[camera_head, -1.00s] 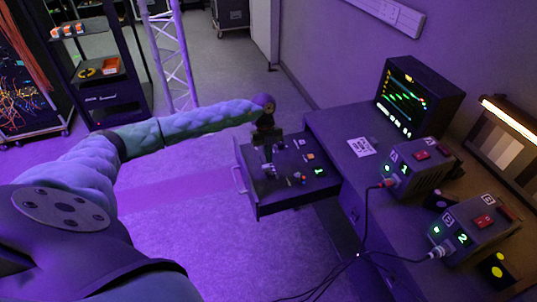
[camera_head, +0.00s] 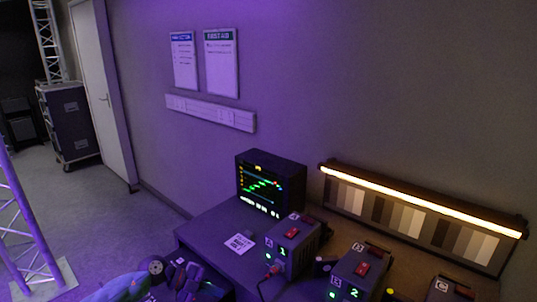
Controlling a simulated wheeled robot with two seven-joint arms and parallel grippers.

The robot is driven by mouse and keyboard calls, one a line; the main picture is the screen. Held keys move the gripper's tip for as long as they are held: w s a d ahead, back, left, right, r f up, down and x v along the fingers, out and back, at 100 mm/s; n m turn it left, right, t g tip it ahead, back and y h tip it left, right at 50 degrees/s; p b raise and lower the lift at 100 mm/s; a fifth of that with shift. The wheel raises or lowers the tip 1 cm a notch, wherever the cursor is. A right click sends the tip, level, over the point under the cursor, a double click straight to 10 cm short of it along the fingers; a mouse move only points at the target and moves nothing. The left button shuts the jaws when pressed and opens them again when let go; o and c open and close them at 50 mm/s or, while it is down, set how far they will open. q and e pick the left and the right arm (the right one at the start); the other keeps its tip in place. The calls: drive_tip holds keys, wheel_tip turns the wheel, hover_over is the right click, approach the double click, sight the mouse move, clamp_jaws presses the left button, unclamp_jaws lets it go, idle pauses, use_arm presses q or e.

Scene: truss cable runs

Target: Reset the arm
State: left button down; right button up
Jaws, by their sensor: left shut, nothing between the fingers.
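My left arm comes in at the bottom edge, left of centre. My left gripper (camera_head: 188,283) is at the bottom edge, close to the left end of the desk (camera_head: 208,232). It is dark and partly cut off, and its fingers look shut with nothing seen between them. The drawer is mostly out of view, and I cannot tell how it stands. My right gripper is not in view.
On the desk stand a monitor (camera_head: 270,184) with green traces, a white card (camera_head: 239,243), box 1 (camera_head: 293,246) with a red switch and cable, and box 2 (camera_head: 360,272). A truss tower (camera_head: 28,235) stands at left. Floor (camera_head: 110,215) behind is clear.

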use_arm(q)
drive_tip(key=s+d+r+n+t+h, duration=0.1)
drive_tip(key=d+r+n+t+h, duration=0.45)
drive_tip(key=d+r+t, duration=0.35)
drive_tip(key=s+a+f+n+t+y, duration=0.2)
drive_tip(key=s+a+f+n+y, duration=0.4)
drive_tip(key=n+y, duration=0.35)
drive_tip(key=s+a+f+n+t+y, duration=0.1)
drive_tip(key=s+a+f+n+y, duration=0.35)
drive_tip(key=a+n+y, duration=0.4)
drive_tip(key=s+f+n+g, duration=0.1)
drive_tip(key=s+f+g, duration=0.3)
drive_tip(key=s, duration=0.7)
drive_tip(key=s+f+n+g, duration=0.1)
drive_tip(key=s+f+g, duration=0.3)
drive_tip(key=s, duration=0.7)
drive_tip(key=s+d+f+g, duration=0.1)
drive_tip(key=s+d+f, duration=0.1)
drive_tip(key=f, duration=1.8)
drive_tip(key=s+d+f+g+h, duration=0.1)
drive_tip(key=s+d+f+g, duration=0.1)
drive_tip(key=f, duration=1.7)
drive_tip(key=shift+s+f, duration=0.35)
drive_tip(key=shift+s, duration=0.3)
